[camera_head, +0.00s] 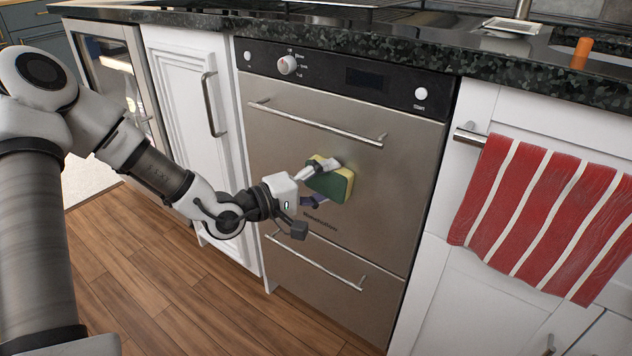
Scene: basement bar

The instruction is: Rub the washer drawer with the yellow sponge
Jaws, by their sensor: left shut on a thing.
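The washer drawer (372,219) is the upper stainless front of the appliance, with a bar handle (318,124) across its top. The yellow sponge (329,181) has a green side and is in front of the middle of this drawer. My left gripper (322,182) is shut on the sponge, one finger above it and one below. The sponge is close to the drawer front; whether it touches the steel I cannot tell. My right gripper does not show.
A lower drawer with its own handle (314,262) is below. A control panel with a knob (288,65) is above, under the dark stone counter (240,27). A red striped towel (545,215) hangs at right. White cabinets flank the appliance. The wooden floor (150,275) is clear.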

